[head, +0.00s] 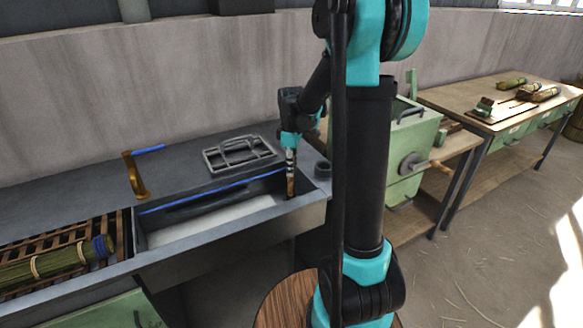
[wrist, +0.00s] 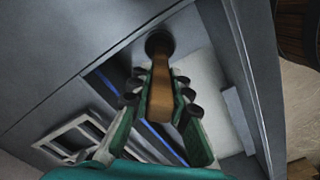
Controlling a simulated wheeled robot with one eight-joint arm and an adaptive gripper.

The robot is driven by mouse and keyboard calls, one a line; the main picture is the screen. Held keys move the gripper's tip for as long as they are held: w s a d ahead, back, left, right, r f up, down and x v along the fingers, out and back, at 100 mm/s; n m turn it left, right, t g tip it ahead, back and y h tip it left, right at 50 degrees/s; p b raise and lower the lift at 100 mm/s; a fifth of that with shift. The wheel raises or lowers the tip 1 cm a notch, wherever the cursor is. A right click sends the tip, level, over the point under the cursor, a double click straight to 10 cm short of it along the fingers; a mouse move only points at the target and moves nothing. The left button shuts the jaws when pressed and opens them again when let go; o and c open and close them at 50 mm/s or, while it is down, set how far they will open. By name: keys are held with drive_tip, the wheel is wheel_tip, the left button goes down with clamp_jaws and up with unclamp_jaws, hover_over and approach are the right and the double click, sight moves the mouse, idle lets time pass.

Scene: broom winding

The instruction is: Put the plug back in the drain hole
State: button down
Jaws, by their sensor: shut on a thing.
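My gripper (head: 290,164) points down over the right end of the sink basin (head: 313,197). It is shut on a slim wooden plug (head: 291,187), which hangs upright below the fingers in the head view. In the wrist view the green fingers (wrist: 160,98) close on both sides of the plug (wrist: 160,88). The plug's far end lies in line with a dark round shape (wrist: 157,44); I cannot tell whether they touch. I cannot make out the drain hole in the basin floor in the head view.
A black cup-like ring (head: 323,170) stands on the ledge right of the basin. A metal rack (head: 240,154) lies behind, and a brass tap (head: 134,176) stands at the back left. A bound straw bundle (head: 55,262) lies on slats at left. A green machine (head: 410,150) is to the right.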

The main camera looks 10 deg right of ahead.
drive_tip(key=shift+f, duration=0.6)
drive_tip(key=c, duration=1.7)
unclamp_jaws()
drive_tip(key=shift+r, duration=0.15)
drive_tip(key=shift+r, duration=5.4)
drive_tip(key=s+d+f+m+t, duration=0.2)
drive_tip(key=s+f+m, duration=0.4)
drive_tip(key=s, duration=0.5)
drive_tip(key=s+d+f+m+t, duration=0.1)
drive_tip(key=s+f+m+t, duration=0.1)
drive_tip(key=s+f+m, duration=0.4)
drive_tip(key=s+f, duration=0.1)
drive_tip(key=s, duration=0.4)
drive_tip(key=shift+d+f+m, duration=0.25)
drive_tip(key=shift+d+m, duration=0.15)
